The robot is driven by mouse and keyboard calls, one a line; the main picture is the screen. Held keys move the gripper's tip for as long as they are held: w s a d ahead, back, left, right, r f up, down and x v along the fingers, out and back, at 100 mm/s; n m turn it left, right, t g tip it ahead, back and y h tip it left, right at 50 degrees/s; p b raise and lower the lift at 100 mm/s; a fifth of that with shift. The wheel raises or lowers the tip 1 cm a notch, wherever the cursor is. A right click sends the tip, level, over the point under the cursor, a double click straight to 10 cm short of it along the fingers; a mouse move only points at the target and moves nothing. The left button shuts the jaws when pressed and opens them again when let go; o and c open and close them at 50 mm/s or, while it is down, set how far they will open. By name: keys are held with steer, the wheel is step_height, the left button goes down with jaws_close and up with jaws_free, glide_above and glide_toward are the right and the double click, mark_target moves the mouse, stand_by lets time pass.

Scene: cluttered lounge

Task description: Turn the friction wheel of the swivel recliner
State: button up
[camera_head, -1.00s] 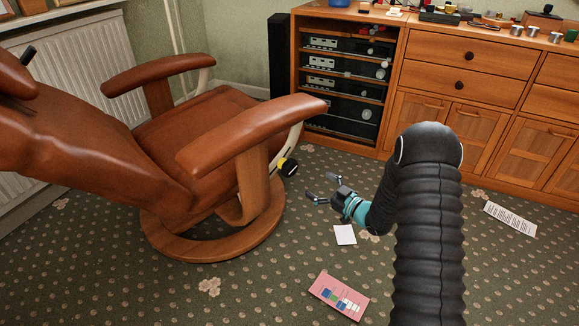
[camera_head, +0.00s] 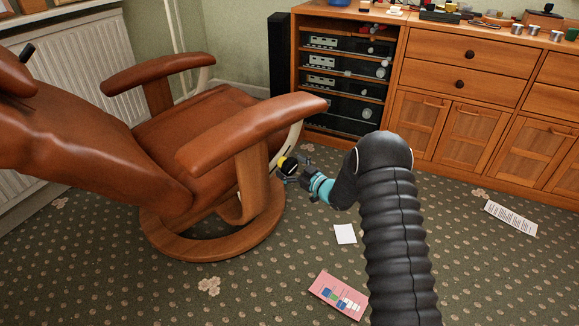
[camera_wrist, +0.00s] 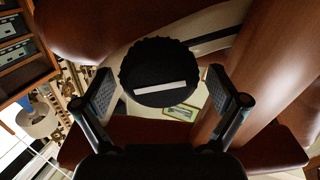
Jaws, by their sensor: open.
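The swivel recliner (camera_head: 240,148) is brown leather with wooden arms and a round wooden base. Its friction wheel (camera_wrist: 160,72) is a black knob with a ridged rim and a white bar mark, on the chair's pale side frame. My gripper (camera_wrist: 165,92) is open, with one finger pad on each side of the wheel. In the wrist view gaps show between the pads and the rim. In the head view my gripper (camera_head: 292,173) overlaps the wheel.
The near armrest (camera_head: 250,135) overhangs the wheel. A wooden cabinet (camera_head: 470,90) with stereo units stands behind. A white paper (camera_head: 345,234), a pink card (camera_head: 338,296) and a printed sheet (camera_head: 510,218) lie on the carpet. The carpet right of the chair is otherwise clear.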

steer(key=shift+w+a, duration=0.15)
steer(key=shift+a, duration=0.05)
steer(key=c, duration=1.1)
steer(key=shift+c, duration=0.2)
